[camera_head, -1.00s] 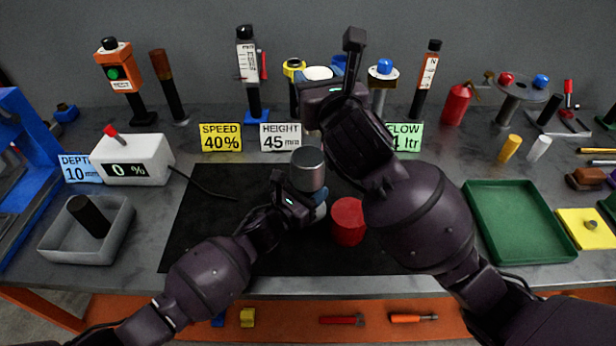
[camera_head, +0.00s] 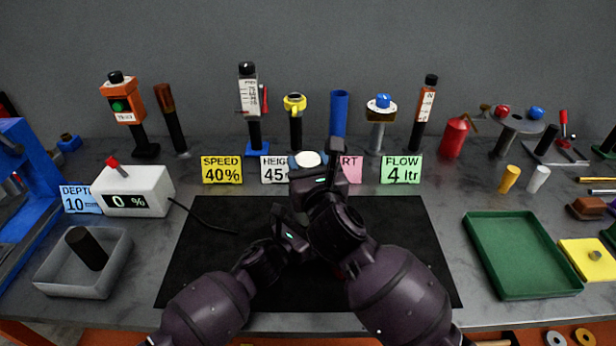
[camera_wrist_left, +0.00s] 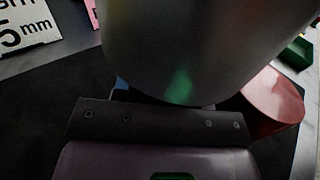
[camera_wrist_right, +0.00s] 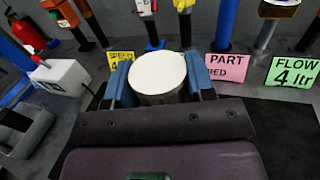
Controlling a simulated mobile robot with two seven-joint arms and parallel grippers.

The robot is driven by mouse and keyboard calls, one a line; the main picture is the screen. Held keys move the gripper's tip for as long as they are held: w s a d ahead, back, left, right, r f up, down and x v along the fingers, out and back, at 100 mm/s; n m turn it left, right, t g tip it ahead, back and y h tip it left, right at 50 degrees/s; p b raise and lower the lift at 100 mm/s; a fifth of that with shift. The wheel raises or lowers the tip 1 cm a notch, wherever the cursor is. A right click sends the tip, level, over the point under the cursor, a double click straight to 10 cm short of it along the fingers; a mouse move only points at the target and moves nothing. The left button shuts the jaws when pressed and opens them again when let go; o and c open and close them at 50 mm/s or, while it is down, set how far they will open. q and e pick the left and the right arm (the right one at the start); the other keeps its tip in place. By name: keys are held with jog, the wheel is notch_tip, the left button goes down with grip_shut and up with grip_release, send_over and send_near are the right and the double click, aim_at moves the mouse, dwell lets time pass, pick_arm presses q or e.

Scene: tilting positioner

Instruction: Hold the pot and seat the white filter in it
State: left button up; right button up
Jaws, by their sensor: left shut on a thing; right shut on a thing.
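The white filter (camera_head: 308,158) is held by my right gripper (camera_head: 310,172), above the black mat's far part. In the right wrist view the filter's round white top (camera_wrist_right: 158,72) sits between the two blue fingers. The pot (camera_wrist_left: 205,45) is a grey metal cylinder that fills the top of the left wrist view, with my left gripper shut on it. In the head view my left gripper (camera_head: 289,220) is low over the mat, just left of my right gripper, and the pot is hidden behind my right gripper and arm. Whether filter and pot touch cannot be seen.
A red cylinder (camera_wrist_left: 272,105) stands close beside the pot, mostly hidden in the head view. Sign cards, such as the yellow speed card (camera_head: 222,169), line the mat's back edge, with posts behind. The black mat (camera_head: 405,245) is clear at right; a green tray (camera_head: 478,235) lies beyond.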

jog(key=shift+f, duration=1.5)
jog(key=shift+f, duration=0.1)
jog(key=o, duration=0.9)
jog(key=v, duration=1.2)
